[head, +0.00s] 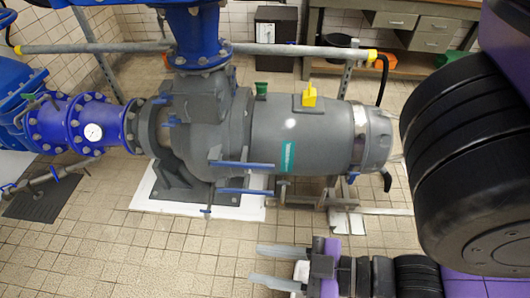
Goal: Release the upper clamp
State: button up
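The grey pump (300,135) stands in the middle of the head view, joined to blue pipes. Two blue bars stick out level from its near side, an upper bar (242,165) and a lower bar (245,191). I cannot tell for sure which part is the upper clamp; the upper bar may be its handle. My gripper (256,264) is at the bottom, below and in front of the pump, pointing left. Its two grey fingers are apart with only floor showing between their tips. It touches neither bar.
A blue pipe (85,124) with a round gauge (93,132) runs left from the pump. A yellow part (309,95) sits on top of the pump. A workbench (400,40) and a black cabinet (275,38) stand behind. Tiled floor (130,255) is clear at front left.

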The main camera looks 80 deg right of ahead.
aim_at(243, 164)
jog(key=z, duration=1.15)
